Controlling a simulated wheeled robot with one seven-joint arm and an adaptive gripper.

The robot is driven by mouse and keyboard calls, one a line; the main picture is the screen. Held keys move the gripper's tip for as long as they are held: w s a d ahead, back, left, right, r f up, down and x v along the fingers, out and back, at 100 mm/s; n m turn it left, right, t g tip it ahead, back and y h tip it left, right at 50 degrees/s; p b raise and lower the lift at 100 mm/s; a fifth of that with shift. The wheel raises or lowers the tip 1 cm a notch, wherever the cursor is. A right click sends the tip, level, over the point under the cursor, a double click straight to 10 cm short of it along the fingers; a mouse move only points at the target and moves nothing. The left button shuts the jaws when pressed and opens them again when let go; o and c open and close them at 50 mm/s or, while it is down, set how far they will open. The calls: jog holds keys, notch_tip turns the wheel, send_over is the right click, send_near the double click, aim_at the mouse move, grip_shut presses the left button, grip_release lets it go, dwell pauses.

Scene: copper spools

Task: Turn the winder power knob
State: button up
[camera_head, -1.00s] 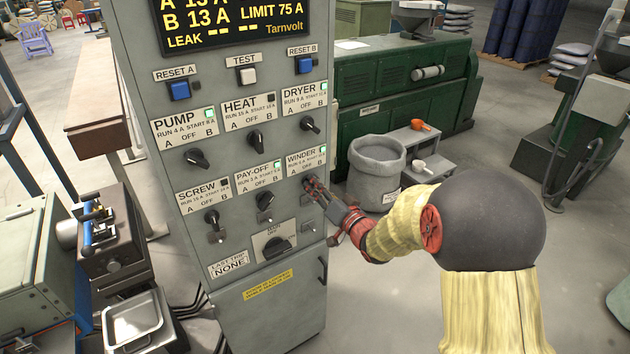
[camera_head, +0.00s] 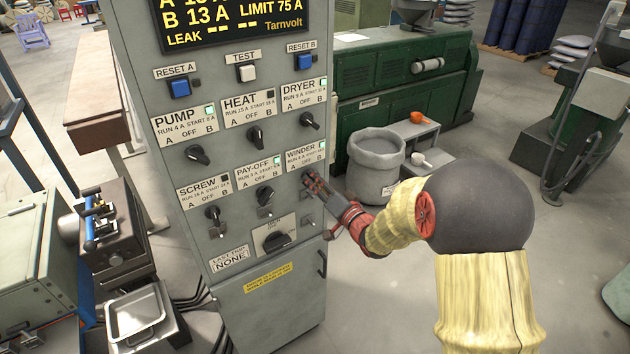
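The winder power knob (camera_head: 308,177) is a small dark knob under the WINDER label (camera_head: 306,157) on the grey control cabinet (camera_head: 268,310), at the right of its lower knob row. The label's small indicator is lit green. My gripper (camera_head: 312,184), dark with red parts, reaches in from the right with its fingertips at the knob. The fingers cover most of the knob, so its pointer direction is hidden. I cannot tell whether the fingers are closed on it or only beside it.
Close by are the PAY-OFF knob (camera_head: 265,196), the DRYER knob (camera_head: 309,121) and a larger main knob (camera_head: 277,241). A grey bin (camera_head: 376,170) and a green machine (camera_head: 400,100) stand behind my arm. Open floor lies to the cabinet's right.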

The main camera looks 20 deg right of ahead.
jog(key=o, duration=0.4)
jog(key=shift+c, duration=0.2)
jog(key=v, duration=1.2)
